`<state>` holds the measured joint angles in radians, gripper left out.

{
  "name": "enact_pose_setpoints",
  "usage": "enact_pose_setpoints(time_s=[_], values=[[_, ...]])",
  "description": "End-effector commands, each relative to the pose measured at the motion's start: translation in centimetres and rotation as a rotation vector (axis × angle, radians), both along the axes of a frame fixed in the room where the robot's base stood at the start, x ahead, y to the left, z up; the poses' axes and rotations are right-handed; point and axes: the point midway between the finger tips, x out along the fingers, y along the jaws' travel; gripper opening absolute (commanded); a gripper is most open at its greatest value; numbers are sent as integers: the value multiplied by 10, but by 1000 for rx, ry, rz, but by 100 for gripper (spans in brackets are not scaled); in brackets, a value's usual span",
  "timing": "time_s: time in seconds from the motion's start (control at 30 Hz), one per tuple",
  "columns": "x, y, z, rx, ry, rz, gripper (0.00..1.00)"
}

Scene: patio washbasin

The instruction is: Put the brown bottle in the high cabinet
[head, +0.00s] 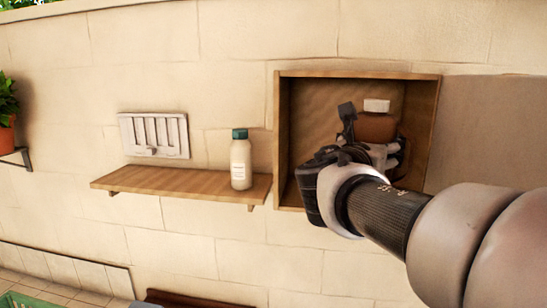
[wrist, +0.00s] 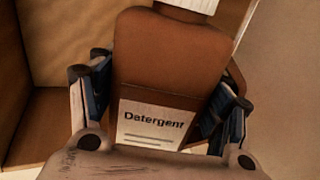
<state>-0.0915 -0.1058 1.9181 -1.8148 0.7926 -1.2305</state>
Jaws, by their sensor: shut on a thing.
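The brown bottle (wrist: 168,57) has a white cap and a label reading "Detergent". In the head view the bottle (head: 376,127) is at the opening of the high wooden cabinet (head: 309,107), with its cap near the upper part of the box. My gripper (wrist: 160,112) is shut on the bottle, with a finger on each side of it. In the head view my gripper (head: 372,150) reaches in from the lower right and hides the bottle's lower part. The bottle's base is hidden, so I cannot tell whether it touches the cabinet floor.
A wooden shelf (head: 150,182) left of the cabinet holds a cream bottle with a teal cap (head: 240,162). A white slotted rack (head: 154,135) is on the wall above the shelf. A potted plant (head: 6,110) is at the far left. The cabinet's left side looks empty.

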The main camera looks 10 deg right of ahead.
Motion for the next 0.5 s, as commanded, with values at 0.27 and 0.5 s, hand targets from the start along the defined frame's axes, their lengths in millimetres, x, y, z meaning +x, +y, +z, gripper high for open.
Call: enact_pose_setpoints(time_s=[0.27, 0.5], values=[[57, -39, 5, -2, -5, -5, 17], [97, -64, 4, -3, -4, -3, 17]])
